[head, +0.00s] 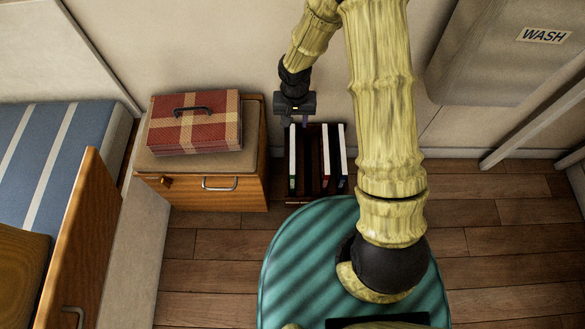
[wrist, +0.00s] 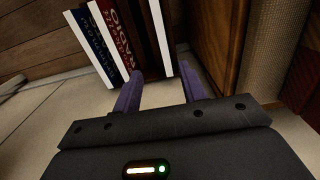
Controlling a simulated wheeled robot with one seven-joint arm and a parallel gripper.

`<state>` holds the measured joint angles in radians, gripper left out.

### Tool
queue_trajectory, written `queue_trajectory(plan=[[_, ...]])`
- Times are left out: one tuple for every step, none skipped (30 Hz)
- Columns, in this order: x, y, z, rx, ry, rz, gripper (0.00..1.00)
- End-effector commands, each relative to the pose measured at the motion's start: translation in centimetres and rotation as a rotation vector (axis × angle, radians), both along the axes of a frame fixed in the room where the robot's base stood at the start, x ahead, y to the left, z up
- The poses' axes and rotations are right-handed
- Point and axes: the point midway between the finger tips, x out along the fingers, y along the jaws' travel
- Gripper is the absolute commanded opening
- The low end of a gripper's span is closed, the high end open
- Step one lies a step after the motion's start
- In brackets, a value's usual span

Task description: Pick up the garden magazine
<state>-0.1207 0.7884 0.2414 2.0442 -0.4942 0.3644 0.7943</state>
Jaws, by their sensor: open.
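Several thin upright magazines stand in a small dark rack on the floor by the wall. The leftmost in the head view is a white-edged magazine with green near its lower end (head: 292,165); no garden title is readable, but the green suggests it. In the wrist view a plain white edge (wrist: 161,38) stands at the right of the group, ahead of the gap between my fingers. My gripper (head: 297,121) is over the rack's back left, near that magazine. Its purple fingers (wrist: 160,88) are apart, with nothing between them.
A red-edged magazine (head: 326,165) and a dark blue one (head: 342,160) stand at the rack's right. The wooden cabinet (head: 262,165) stands close on the left, bearing a red checked case (head: 195,130). A striped bed is far left. Wooden floor is clear to the right.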

Motion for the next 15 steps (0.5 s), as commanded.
queue_trajectory(plan=[[0.0, 0.0, 0.1, 0.000, -0.001, 0.000, 0.42], [0.0, 0.0, 0.2, 0.000, -0.001, 0.000, 0.42], [0.0, 0.0, 0.2, 0.000, -0.001, 0.000, 0.42], [0.0, 0.0, 0.2, 0.000, -0.001, 0.000, 0.42], [0.0, 0.0, 0.2, 0.000, -0.001, 0.000, 0.42], [0.0, 0.0, 0.2, 0.000, -0.001, 0.000, 0.42], [0.0, 0.0, 0.1, 0.000, 0.000, 0.001, 0.42], [0.0, 0.0, 0.0, 0.000, 0.000, 0.001, 0.42], [0.0, 0.0, -0.3, -0.001, 0.000, 0.001, 0.42], [0.0, 0.0, -0.5, -0.001, 0.000, 0.002, 0.42], [0.0, -0.1, -0.9, -0.001, 0.001, 0.002, 0.42], [-0.1, -0.1, -1.5, -0.001, 0.001, 0.002, 0.42], [-0.1, 0.0, -2.0, -0.001, 0.001, 0.002, 0.42], [-0.1, 0.0, -2.6, -0.001, 0.002, 0.001, 0.42], [-0.1, 0.0, -3.3, -0.001, 0.002, 0.002, 0.42]])
